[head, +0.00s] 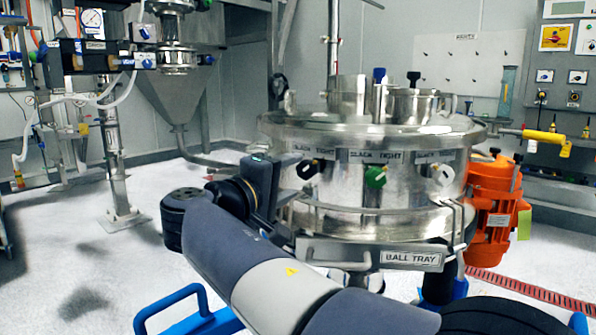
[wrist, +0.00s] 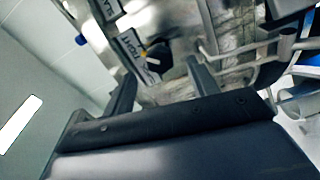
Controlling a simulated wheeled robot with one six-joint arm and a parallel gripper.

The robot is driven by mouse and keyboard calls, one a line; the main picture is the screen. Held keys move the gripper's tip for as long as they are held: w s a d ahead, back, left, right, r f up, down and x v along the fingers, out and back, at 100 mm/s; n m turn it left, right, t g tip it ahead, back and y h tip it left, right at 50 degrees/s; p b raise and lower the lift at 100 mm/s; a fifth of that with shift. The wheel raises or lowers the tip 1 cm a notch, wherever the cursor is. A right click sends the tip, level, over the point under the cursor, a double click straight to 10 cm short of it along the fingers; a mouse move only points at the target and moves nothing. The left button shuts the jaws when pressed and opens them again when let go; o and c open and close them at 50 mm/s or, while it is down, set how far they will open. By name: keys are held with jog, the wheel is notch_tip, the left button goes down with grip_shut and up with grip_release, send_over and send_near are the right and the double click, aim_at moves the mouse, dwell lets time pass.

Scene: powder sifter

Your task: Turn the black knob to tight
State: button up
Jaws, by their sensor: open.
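The black knob (head: 308,170) is on the steel side of the round sifter (head: 345,190), left of the green knob (head: 376,176). SLACK and TIGHT labels stand above it. A small pale yellow mark shows on the black knob; its exact setting is too small to tell. In the wrist view the black knob (wrist: 155,58) lies ahead, between and beyond my two fingertips. My gripper (wrist: 160,75) is open with nothing between its fingers. In the head view my gripper is close to the left of the black knob, partly hidden by my wrist.
A white knob (head: 441,174) sits right of the green one. A rail (head: 365,210) curves below the knobs, above the BALL TRAY plate (head: 412,259). An orange motor (head: 490,210) stands at the right. Open floor (head: 80,260) lies to the left.

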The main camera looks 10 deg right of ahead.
aim_at(303, 171)
jog(key=p+v, duration=0.1)
jog(key=v, duration=0.6)
jog(key=shift+d, duration=0.1)
jog(key=b+x, duration=0.2)
jog(key=x, duration=0.8)
jog(key=shift+w+d, duration=0.3)
